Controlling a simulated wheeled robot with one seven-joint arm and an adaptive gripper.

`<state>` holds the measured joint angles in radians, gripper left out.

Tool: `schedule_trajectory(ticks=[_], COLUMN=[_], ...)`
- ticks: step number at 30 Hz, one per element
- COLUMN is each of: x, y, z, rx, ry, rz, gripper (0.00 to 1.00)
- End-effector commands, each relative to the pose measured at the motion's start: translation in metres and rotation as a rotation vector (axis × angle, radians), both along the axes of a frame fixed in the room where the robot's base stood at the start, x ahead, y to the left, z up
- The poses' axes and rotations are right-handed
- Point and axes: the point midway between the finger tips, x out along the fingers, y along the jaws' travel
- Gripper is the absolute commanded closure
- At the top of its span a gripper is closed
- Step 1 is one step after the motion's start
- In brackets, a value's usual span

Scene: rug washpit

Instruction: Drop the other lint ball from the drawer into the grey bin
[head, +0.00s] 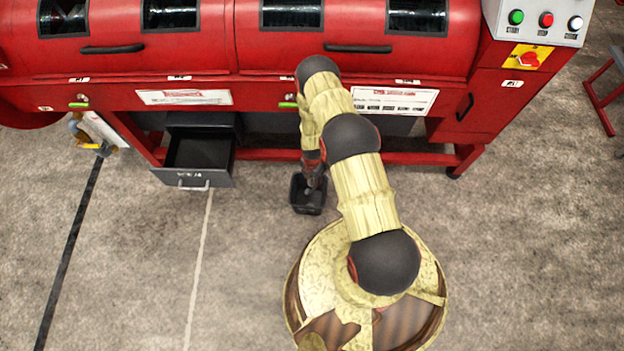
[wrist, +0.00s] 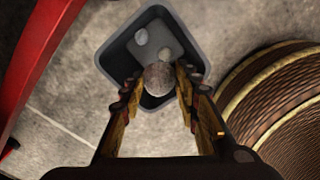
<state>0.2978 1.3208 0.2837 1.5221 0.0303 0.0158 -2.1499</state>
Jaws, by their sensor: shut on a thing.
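The grey bin (head: 297,205) stands on the floor in front of the red machine. In the wrist view the bin's rim (wrist: 104,55) is seen from above. My gripper (wrist: 158,88) is shut on a round grey-brown lint ball (wrist: 158,75) and holds it over the bin opening. In the head view my gripper (head: 313,178) points down at the bin and hides part of it; the held ball is hard to make out there. Two pale lumps (wrist: 140,37) lie on the bin's floor. The drawer (head: 208,178) is pulled open, and its visible inside looks empty.
The red machine (head: 200,60) spans the back, with a lower red rail (head: 270,154) just behind the bin. A round patterned part of my base (wrist: 290,105) is close at the bin's right in the wrist view.

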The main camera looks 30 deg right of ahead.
Motion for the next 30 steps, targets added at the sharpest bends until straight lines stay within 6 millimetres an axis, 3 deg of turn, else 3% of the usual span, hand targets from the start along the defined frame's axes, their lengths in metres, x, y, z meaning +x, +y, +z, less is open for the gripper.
schedule_trajectory(ticks=[7, 17, 18, 30], x=[0.000, 0.001, 0.000, 0.000], y=[0.000, 0.000, 0.000, 0.000], z=[-0.028, -0.030, -0.030, -0.030], rx=[0.000, 0.000, 0.000, 0.000], ry=[0.000, -0.001, -0.001, 0.000], rz=[-0.001, -0.002, -0.002, -0.002], gripper=[0.79, 0.79, 0.67, 0.47])
